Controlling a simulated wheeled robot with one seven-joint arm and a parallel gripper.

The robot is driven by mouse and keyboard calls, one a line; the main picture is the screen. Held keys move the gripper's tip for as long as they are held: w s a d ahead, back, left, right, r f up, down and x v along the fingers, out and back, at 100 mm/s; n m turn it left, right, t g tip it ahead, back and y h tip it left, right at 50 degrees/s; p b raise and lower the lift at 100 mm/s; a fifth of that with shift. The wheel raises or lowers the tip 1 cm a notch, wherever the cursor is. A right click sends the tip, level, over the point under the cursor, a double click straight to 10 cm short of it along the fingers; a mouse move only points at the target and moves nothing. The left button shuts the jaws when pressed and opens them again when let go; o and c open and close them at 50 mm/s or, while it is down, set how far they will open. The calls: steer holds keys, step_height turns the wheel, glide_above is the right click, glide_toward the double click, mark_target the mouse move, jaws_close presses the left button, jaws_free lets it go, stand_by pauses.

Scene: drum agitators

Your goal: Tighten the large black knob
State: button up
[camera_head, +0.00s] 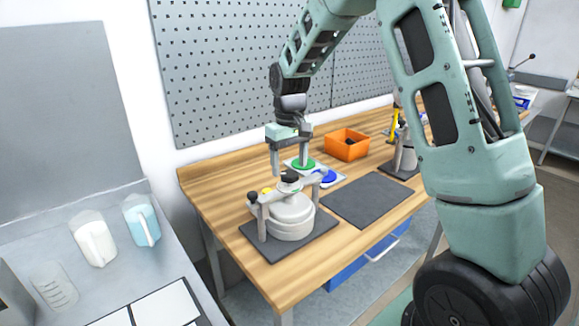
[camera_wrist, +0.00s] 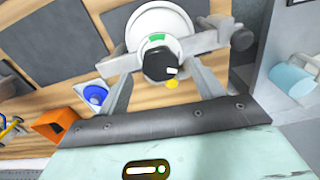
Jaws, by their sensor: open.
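The large black knob (camera_head: 290,178) sits on top of the white-grey drum (camera_head: 290,215), at the middle of a metal clamp bar. In the wrist view the knob (camera_wrist: 158,64) is a dark round cap with a white mark, seen between my two fingers. My gripper (camera_head: 288,172) points down over the drum, its fingers apart on either side of the knob. In the wrist view my gripper (camera_wrist: 157,60) is open, with nothing held. I cannot tell whether a finger touches the knob or bar.
An orange bin (camera_head: 347,144) stands farther back. A bare dark mat (camera_head: 368,200) lies right of the drum. A pegboard (camera_head: 225,75) rises behind.

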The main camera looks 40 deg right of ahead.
steer(key=shift+f, duration=1.15)
steer(key=c, duration=1)
steer(key=shift+m, duration=0.3)
